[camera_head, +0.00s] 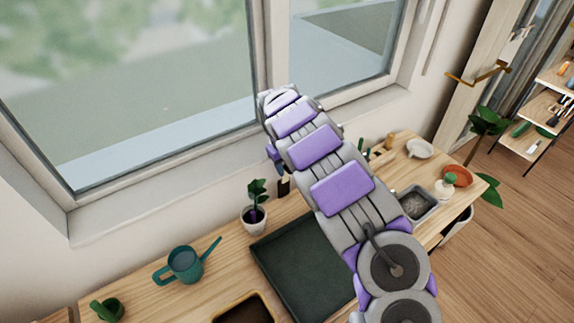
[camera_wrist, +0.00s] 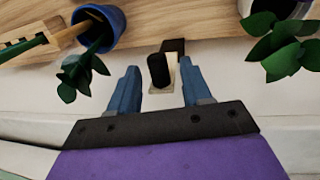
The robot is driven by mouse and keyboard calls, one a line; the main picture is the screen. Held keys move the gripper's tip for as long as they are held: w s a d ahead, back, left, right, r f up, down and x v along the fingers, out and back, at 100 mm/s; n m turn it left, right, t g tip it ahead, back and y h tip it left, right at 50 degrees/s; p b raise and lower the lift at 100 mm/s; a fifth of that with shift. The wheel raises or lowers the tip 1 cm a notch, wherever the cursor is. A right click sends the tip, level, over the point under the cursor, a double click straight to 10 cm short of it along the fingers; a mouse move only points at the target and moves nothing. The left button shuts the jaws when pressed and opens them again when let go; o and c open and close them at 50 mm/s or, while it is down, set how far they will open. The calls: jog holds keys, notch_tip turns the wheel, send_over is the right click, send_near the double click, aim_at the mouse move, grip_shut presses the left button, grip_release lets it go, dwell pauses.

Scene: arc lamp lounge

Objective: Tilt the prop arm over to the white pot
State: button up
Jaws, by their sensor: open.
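The prop arm shows in the wrist view as a black rounded grip (camera_wrist: 158,70) with a pale plate beside it and a dark block behind. My gripper (camera_wrist: 157,75) is open, its two blue fingers on either side of the grip; I cannot tell whether they touch it. The white pot (camera_wrist: 243,8) with a leafy plant is at the upper right of the wrist view. In the head view the white pot (camera_head: 254,222) stands on the bench left of my arm. A dark part (camera_head: 284,187), likely of the prop, shows beside my arm there; the rest is hidden.
The head view shows a teal watering can (camera_head: 185,265), dark green tray (camera_head: 300,262), grey tub (camera_head: 417,205) and terracotta dish (camera_head: 458,174). The window wall (camera_head: 150,215) rises behind the bench.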

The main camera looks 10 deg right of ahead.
jog(key=shift+c, duration=0.4)
grip_shut()
